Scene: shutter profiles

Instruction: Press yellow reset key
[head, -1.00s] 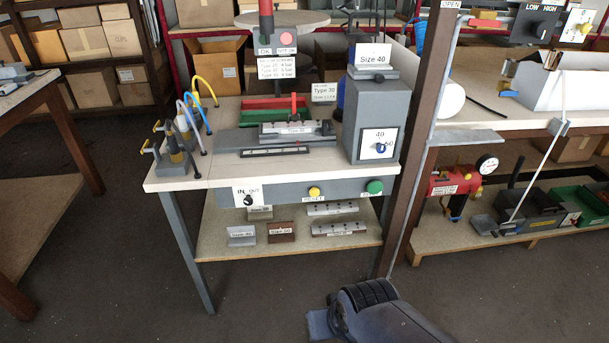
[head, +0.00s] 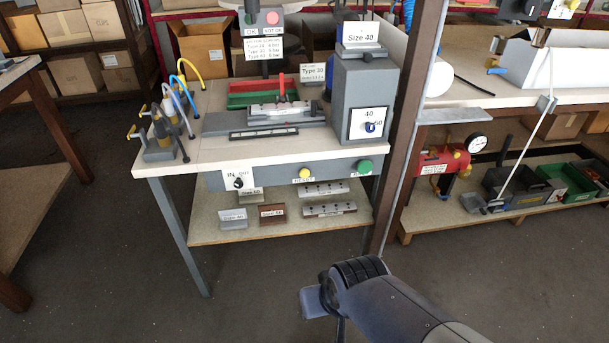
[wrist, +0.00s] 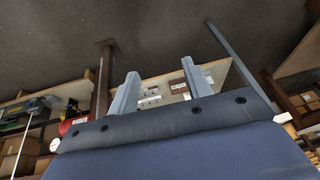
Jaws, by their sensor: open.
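The yellow reset key (head: 305,173) is a round button on the grey front panel (head: 270,178) of the workbench, in the head view. A label under it reads RESET. A green button (head: 364,166) sits to its right and an IN/OUT switch (head: 238,183) to its left. My gripper shows in the wrist view (wrist: 157,92) with its two grey fingers apart and nothing between them. In the head view my arm is low in front of the bench, below and right of the key, and clear of it. The key is not discernible in the wrist view.
A brown post (head: 405,130) stands close to the bench's right side. The lower shelf (head: 215,233) holds several profile blocks. A grey box with a dial (head: 370,100) stands on the bench top. The floor (head: 130,260) in front is clear.

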